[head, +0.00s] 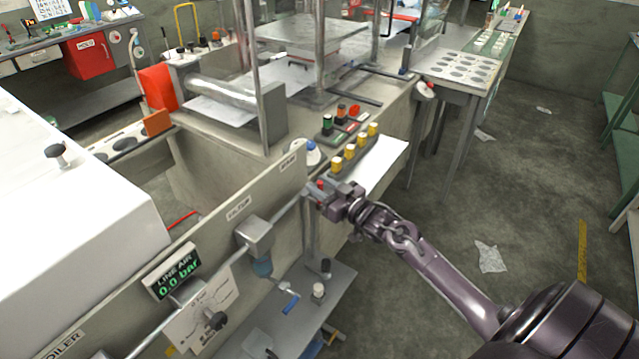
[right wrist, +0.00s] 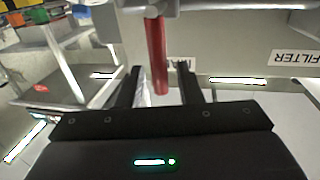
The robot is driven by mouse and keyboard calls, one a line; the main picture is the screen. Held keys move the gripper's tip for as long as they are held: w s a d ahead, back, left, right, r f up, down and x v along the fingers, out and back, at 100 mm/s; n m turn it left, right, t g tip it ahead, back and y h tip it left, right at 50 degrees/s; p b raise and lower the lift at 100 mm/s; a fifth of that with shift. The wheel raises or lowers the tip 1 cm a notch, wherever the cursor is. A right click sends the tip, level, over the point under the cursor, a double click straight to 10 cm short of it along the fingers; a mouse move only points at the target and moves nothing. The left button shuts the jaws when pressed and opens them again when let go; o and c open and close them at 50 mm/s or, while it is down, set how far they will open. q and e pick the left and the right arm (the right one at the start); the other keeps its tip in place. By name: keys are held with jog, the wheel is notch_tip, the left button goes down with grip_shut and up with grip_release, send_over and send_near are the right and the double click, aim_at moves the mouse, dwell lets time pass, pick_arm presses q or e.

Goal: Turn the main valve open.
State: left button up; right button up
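The valve's red lever (right wrist: 156,55) hangs from a grey pipe fitting at the top of the right wrist view. Its lower end lies between the two dark fingers of my right gripper (right wrist: 159,80), with gaps showing on both sides. The gripper is open. In the head view my right gripper (head: 318,193) is at the right end of the air pipe, and a small bit of red (head: 320,184) shows there. The gripper hides most of the valve. A line air display (head: 173,272) reads 0.0 bar. My left gripper is not in view.
A low shelf (head: 310,300) with small items is below. The floor at right is mostly clear.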

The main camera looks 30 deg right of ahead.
jog(key=shift+w+a, duration=0.1)
jog(key=shift+w, duration=0.1)
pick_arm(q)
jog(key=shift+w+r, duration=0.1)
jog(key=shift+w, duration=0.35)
pick_arm(e)
grip_shut()
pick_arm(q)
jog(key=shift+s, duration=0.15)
